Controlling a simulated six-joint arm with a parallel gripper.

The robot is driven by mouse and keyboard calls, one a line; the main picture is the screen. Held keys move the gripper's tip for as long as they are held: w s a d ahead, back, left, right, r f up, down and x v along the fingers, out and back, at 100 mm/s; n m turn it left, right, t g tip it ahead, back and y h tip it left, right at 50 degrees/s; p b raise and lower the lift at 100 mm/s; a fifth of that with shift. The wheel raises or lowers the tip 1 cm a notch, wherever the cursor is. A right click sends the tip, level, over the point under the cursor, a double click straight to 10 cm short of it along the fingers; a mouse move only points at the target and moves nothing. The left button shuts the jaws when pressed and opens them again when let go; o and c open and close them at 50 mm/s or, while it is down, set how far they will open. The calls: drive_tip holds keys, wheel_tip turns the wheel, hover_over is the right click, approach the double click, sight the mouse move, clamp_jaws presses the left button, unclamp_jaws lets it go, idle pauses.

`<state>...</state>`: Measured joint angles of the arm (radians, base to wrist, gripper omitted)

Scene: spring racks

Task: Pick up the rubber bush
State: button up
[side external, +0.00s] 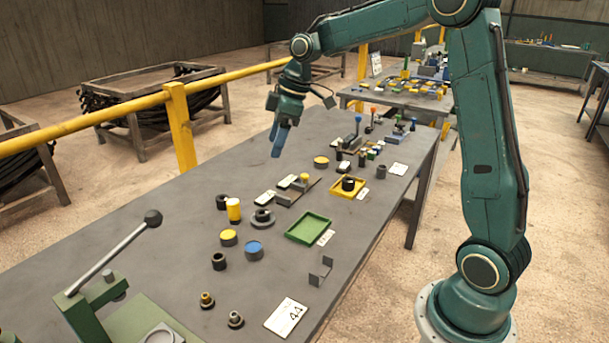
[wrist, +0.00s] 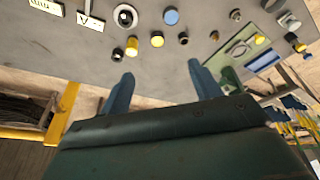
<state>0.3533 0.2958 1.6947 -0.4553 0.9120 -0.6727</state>
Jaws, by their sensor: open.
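Several dark, ring-like pieces lie on the grey table, and I cannot tell for sure which is the rubber bush. One short black hollow cylinder (side external: 219,261) stands near the blue-topped round part; it also shows in the wrist view (wrist: 183,38). Another black ring (side external: 222,201) lies behind the yellow-topped cylinder and shows in the wrist view (wrist: 118,55). A third black piece (side external: 348,187) sits in the yellow tray. My gripper (side external: 278,147) hangs above the far-left part of the table, apart from all of them. In the wrist view its fingers (wrist: 160,69) are spread and empty.
A yellow-topped cylinder (side external: 234,210), a yellow disc (side external: 228,238), a blue-topped part (side external: 254,250) and a grey stepped ring (side external: 263,219) stand close together. A green tray (side external: 308,228) is right of them. A green lever press (side external: 110,305) stands at the near left.

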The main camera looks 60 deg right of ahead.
drive_tip(key=w+d+f+n+y, duration=0.1)
drive_tip(key=w+d+f+n, duration=0.1)
drive_tip(key=w+d+f, duration=0.2)
drive_tip(key=w+d+f+n, duration=0.1)
drive_tip(key=w+d+f, duration=0.2)
drive_tip(key=f, duration=0.6)
drive_tip(key=d, duration=0.2)
drive_tip(key=shift+w+d+f+n+g+y, duration=0.3)
drive_tip(key=shift+w+d+f+n+y, duration=0.1)
drive_tip(key=shift+f, duration=0.1)
approach(261, 214)
drive_tip(key=shift+w+a+f, duration=0.1)
drive_tip(key=shift+a+f, duration=0.6)
drive_tip(key=shift+f, duration=0.2)
drive_tip(key=shift+x, duration=2.6)
drive_tip(key=c, duration=1.2)
